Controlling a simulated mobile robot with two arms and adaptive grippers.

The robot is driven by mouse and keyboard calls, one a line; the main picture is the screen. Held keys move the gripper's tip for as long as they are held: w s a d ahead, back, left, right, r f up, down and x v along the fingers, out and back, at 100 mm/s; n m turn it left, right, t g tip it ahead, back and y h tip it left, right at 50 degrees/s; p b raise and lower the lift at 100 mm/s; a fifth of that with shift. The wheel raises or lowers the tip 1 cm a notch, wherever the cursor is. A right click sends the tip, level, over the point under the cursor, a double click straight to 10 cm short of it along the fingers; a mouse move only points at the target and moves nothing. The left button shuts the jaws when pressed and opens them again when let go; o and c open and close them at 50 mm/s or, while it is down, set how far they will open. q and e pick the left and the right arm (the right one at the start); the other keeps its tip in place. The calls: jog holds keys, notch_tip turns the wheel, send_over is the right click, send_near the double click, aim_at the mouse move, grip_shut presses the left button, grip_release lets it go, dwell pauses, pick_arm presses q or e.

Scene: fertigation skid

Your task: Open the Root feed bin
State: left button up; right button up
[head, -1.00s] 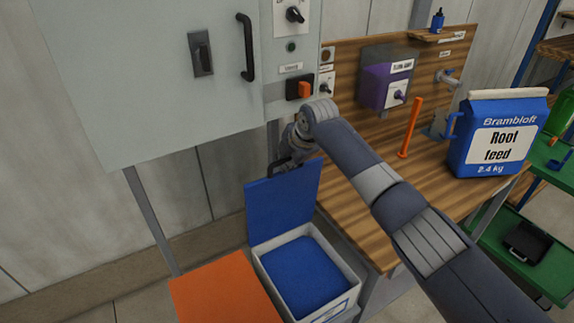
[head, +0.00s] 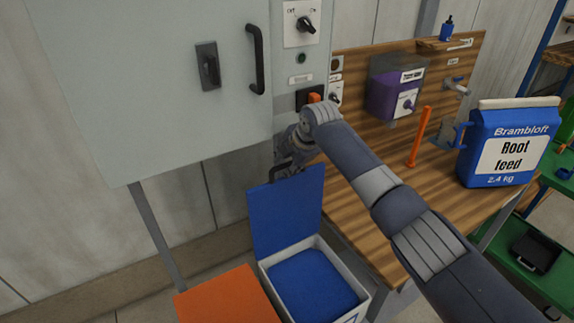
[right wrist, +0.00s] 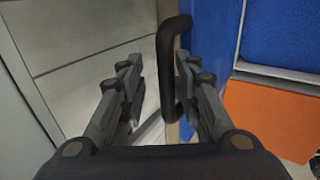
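A pale bin (head: 354,258) with blue contents (head: 315,284) stands low in the head view. Its blue lid (head: 287,213) stands up at the back, so the bin is open. A label on its front is cut off and unreadable. My right gripper (head: 284,165) is at the lid's top edge, by the black handle. In the right wrist view, the black handle (right wrist: 170,75) lies between the parted fingers of my right gripper (right wrist: 158,78), closer to the right finger. The gripper is open. My left gripper is out of view.
An orange lid (head: 228,296) lies flat beside the open bin. A grey cabinet (head: 160,90) hangs above. A wooden bench (head: 430,215) at right holds a blue Root feed bag (head: 480,155) and an orange upright handle (head: 420,136).

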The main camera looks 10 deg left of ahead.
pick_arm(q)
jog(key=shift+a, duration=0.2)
pick_arm(e)
jog(key=shift+s+d+f, duration=0.1)
jog(key=shift+s+f, duration=0.05)
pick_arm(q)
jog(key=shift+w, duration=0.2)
pick_arm(e)
jog(key=v, duration=1.2)
